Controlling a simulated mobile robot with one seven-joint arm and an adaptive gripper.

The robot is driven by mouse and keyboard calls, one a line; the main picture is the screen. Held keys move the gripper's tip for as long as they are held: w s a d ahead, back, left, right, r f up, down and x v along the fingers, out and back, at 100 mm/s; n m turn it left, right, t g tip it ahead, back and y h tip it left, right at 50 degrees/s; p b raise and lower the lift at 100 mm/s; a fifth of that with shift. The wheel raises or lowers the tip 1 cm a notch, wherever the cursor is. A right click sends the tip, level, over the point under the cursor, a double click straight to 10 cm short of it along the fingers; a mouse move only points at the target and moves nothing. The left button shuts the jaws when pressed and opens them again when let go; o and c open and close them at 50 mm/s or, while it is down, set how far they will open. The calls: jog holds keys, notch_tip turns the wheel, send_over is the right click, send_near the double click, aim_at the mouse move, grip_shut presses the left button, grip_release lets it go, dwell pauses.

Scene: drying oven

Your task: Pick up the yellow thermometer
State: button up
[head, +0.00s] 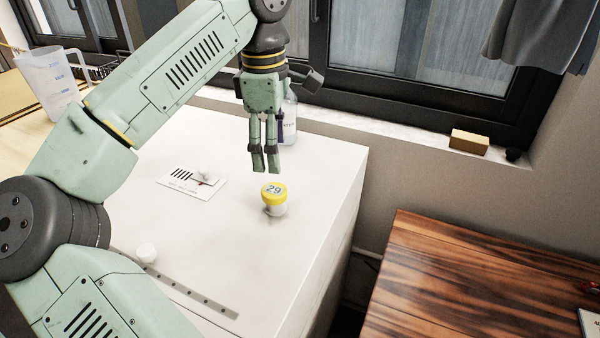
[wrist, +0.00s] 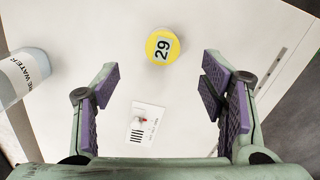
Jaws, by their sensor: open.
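The yellow thermometer appears to be the small round piece with a yellow top marked 29 (head: 274,195) and a white lower part, standing on the white cabinet top. In the wrist view its yellow face (wrist: 162,46) lies ahead of the fingertips, roughly between their lines. My gripper (head: 265,162) points down above the cabinet, just behind and slightly left of it in the head view. In the wrist view my gripper (wrist: 160,85) has its purple-padded fingers wide apart with nothing between them. No contact shows.
A white card (head: 190,186) with a small object lies left on the cabinet top (head: 235,250). A labelled water bottle (head: 290,120) stands behind the gripper. A wooden table (head: 480,280) stands right.

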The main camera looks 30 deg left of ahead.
jog(key=shift+s+a+f, duration=0.25)
jog(key=shift+a+f, duration=0.1)
jog(key=shift+a, duration=0.1)
jog(key=b, duration=0.2)
send_over(274, 190)
jog(key=f, duration=0.4)
jog(key=shift+s+a+f, duration=0.15)
jog(key=shift+a, duration=0.1)
jog(key=f+b, duration=0.2)
jog(key=f, duration=0.1)
jog(key=f+b, duration=0.2)
jog(key=f, duration=0.1)
jog(key=shift+w+d, duration=0.15)
jog(key=shift+w, duration=0.05)
jog(key=shift+r, duration=0.15)
jog(key=shift+c, duration=0.6)
jog(key=c, duration=1.1)
jog(key=shift+r, duration=0.15)
